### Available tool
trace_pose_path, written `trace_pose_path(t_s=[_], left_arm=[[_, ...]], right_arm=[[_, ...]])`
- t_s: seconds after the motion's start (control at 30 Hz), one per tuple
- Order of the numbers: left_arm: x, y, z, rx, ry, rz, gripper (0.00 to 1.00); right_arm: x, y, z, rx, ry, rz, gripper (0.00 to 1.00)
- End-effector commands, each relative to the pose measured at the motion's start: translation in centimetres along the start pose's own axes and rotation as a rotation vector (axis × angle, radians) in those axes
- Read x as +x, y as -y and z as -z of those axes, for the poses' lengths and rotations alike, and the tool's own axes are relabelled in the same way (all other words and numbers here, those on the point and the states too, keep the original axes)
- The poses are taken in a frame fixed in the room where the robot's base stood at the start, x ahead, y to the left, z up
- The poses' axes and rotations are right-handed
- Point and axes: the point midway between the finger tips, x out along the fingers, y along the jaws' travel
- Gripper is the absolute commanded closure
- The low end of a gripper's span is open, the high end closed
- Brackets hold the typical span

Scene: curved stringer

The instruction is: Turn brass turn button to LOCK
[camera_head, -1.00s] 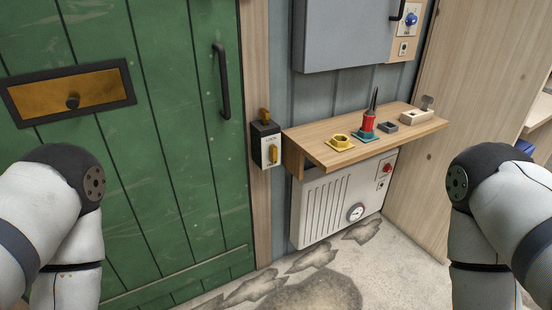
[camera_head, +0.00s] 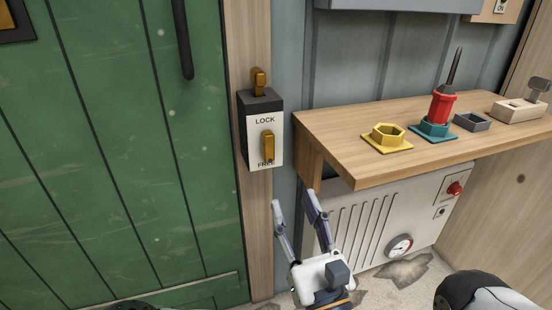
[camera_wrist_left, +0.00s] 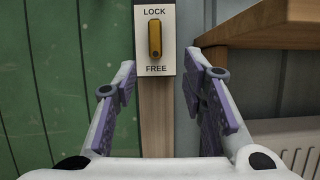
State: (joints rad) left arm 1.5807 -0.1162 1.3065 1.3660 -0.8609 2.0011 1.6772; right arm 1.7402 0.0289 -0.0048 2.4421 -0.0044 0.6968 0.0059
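The brass turn button (camera_head: 268,146) is on a white plate (camera_head: 257,124) marked LOCK at the top and FREE at the bottom, on a dark box fixed to the wooden door post. It stands vertical, its lower end over the word FREE. In the left wrist view the button (camera_wrist_left: 155,40) is upright between LOCK and FREE. My left gripper (camera_head: 295,198) is open and empty, below and slightly right of the plate; its fingers (camera_wrist_left: 158,82) stand apart on either side of the post. My right gripper is not in view.
The green door (camera_head: 120,150) with a black handle (camera_head: 183,40) is left of the post. A wooden shelf (camera_head: 360,160) juts out at right, holding a yellow hex socket (camera_head: 386,137) and a red screwdriver (camera_head: 442,105). A white heater (camera_head: 370,220) is below it.

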Motion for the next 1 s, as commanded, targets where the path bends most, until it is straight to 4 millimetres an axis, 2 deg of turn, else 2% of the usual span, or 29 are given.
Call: trace_pose_path(t_s=[0.17, 0.37, 0.53, 0.7, 0.9, 0.93, 1.0], left_arm=[[2.9, -0.4, -0.4, -0.019, 0.014, -0.023, 0.62], [7.8, -0.4, -0.2, -0.016, 0.013, -0.021, 0.62], [11.0, -0.5, -0.4, -0.015, 0.007, -0.020, 0.62], [12.3, -0.5, -0.3, -0.015, 0.005, -0.017, 0.62], [12.3, -0.5, -0.3, -0.015, 0.005, -0.016, 0.62], [12.3, -0.4, -0.3, -0.015, 0.005, -0.016, 0.64], [12.3, -0.4, -0.3, -0.015, 0.005, -0.016, 0.80]], right_arm=[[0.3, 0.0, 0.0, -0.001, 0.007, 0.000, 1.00], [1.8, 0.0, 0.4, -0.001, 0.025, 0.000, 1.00], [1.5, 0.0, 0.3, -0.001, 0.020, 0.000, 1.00], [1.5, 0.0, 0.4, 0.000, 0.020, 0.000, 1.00], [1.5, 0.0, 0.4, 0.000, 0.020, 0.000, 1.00], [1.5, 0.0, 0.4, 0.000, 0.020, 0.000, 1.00], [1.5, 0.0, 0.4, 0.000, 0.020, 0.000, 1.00]])
